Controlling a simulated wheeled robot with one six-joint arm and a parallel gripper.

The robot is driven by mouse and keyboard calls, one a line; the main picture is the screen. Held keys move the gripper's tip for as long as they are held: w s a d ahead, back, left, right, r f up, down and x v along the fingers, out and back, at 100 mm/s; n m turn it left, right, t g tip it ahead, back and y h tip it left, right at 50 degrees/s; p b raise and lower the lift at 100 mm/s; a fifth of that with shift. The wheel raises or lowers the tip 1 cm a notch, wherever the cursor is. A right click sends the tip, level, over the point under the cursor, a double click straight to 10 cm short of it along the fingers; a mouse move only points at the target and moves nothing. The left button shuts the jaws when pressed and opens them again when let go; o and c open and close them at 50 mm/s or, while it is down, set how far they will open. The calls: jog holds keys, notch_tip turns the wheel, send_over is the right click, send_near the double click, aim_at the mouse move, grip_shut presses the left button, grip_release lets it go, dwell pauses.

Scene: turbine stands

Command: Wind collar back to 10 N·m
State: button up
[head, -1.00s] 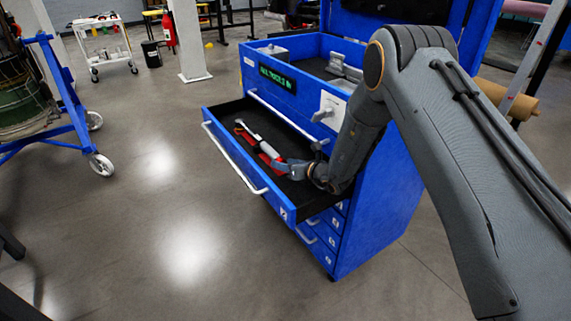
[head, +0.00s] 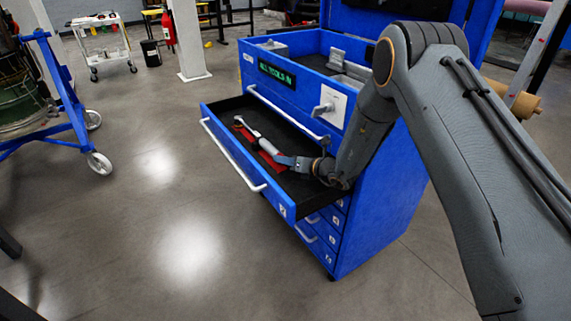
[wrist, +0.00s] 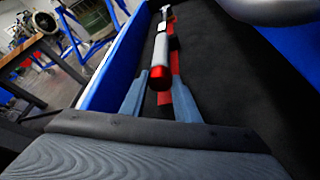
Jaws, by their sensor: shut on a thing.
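A torque wrench (head: 256,138) with a silver shaft and grey handle lies lengthwise in the open, black-lined drawer (head: 226,146) of a blue tool cabinet. A red strip lies under and beside it. My gripper (head: 282,159) reaches into the drawer at the wrench's near end. In the wrist view, the wrench (wrist: 160,52) points away from me, its red end cap toward me. The two blue-grey fingers of my gripper (wrist: 160,85) stand on either side of that end, shut on the wrench. The collar's scale is too small to read.
The cabinet top (head: 283,75) has a lit sign reading "ALL TOOLS IN" and a white panel (head: 331,104) with a grey fitting. The drawer's front wall and long handle (head: 232,158) lie left of my gripper. A blue wheeled stand (head: 76,134) is at left; the floor between is clear.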

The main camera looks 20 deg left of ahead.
jog(key=shift+m+y+b, duration=0.3)
jog(key=shift+m+b, duration=0.05)
jog(key=shift+m, duration=0.15)
jog(key=o, duration=1.1)
jog(key=shift+c, duration=0.2)
